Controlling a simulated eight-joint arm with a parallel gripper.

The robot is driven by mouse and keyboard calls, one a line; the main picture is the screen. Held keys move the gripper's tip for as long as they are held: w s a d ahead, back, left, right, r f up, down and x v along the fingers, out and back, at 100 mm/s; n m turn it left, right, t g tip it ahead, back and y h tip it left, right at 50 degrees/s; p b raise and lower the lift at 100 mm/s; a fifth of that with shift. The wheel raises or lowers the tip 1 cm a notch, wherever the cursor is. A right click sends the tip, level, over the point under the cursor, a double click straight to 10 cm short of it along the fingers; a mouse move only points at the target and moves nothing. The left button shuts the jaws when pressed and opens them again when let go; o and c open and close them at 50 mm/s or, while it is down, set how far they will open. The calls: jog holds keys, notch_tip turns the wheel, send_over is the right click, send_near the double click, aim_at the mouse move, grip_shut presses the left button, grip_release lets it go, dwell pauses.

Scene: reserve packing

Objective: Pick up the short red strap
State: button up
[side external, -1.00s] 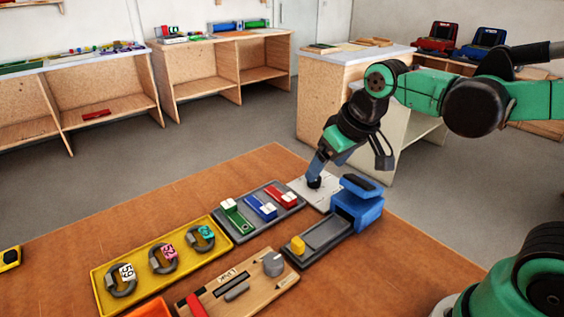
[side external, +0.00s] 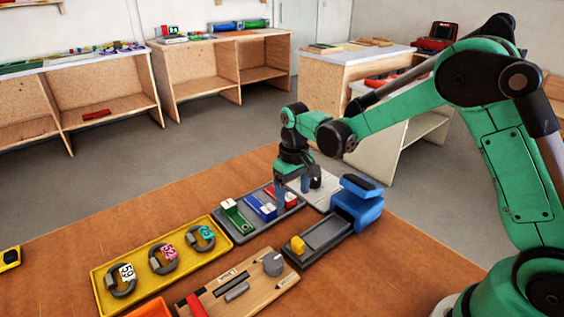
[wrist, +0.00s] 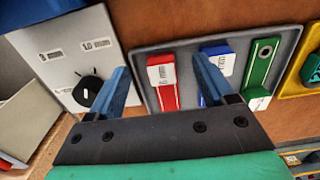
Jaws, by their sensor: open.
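The red strap (side external: 288,194) lies in the grey tray (side external: 244,237) beside a blue strap (side external: 259,206) and a green strap (side external: 237,217). Each has a white tag or end piece. My gripper (side external: 292,196) is open above the tray's far end and partly hides the red strap in the side view. In the wrist view the red strap (wrist: 165,95) shows between my two blue fingers (wrist: 162,75), which look empty. The right finger partly covers the blue strap (wrist: 216,48). I cannot tell how far above the strap the fingertips are.
A white plate (wrist: 55,40) with a black knob lies beside the tray. A blue device (side external: 358,207) stands right of the tray. A yellow tray (side external: 103,285) with several tagged rings and a wooden board (side external: 255,295) lie nearer. The left side of the table is mostly clear.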

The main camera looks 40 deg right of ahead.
jog(key=shift+f, duration=0.8)
grip_shut()
jog(key=shift+r, duration=0.1)
